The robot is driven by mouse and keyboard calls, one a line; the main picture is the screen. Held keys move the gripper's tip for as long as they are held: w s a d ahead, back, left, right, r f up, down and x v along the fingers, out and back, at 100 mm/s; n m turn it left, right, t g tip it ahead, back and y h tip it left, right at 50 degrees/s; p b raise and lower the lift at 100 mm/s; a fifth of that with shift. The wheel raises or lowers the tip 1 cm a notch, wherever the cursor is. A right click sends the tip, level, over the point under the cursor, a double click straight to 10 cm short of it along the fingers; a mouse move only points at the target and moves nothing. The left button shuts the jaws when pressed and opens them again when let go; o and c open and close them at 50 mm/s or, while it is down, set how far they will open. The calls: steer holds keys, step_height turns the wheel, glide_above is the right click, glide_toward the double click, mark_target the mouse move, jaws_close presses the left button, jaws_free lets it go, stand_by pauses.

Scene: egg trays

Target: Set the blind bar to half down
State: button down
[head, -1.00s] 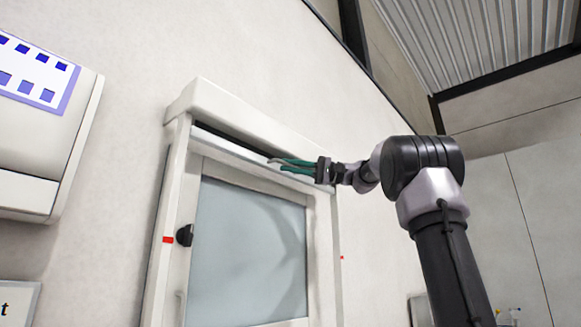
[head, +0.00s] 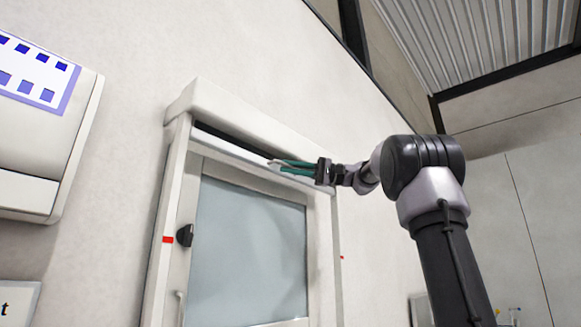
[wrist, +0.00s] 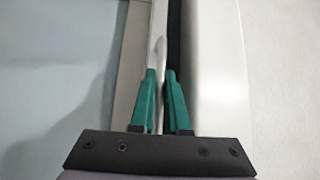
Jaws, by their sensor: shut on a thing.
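The blind bar (head: 225,158) is a pale bar across the top of the window frame, just under the white top box, with a dark gap between them. My gripper (head: 277,164) is at the right part of the bar, its green fingers pointing left. In the wrist view my gripper (wrist: 161,85) is shut on the bar (wrist: 158,35), one finger on each side of it. The fingers hide part of the bar. A red mark (head: 167,239) is on the left side of the frame, well below the bar.
The window pane (head: 248,250) is below the bar, with a dark knob (head: 184,235) at its left. The white top box (head: 240,120) is close above my gripper. A white wall unit (head: 45,140) hangs at the far left.

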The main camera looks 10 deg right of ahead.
step_height(320, 180, down, 25)
steer(key=shift+r, duration=0.15)
stand_by(0.3)
steer(key=c, duration=0.9)
jaws_free()
steer(key=d, duration=0.3)
steer(key=s+d+f, duration=0.1)
steer(key=d, duration=0.6)
steer(key=shift+s+d+f, duration=0.2)
steer(key=shift+s+d, duration=0.05)
steer(key=shift+d, duration=0.1)
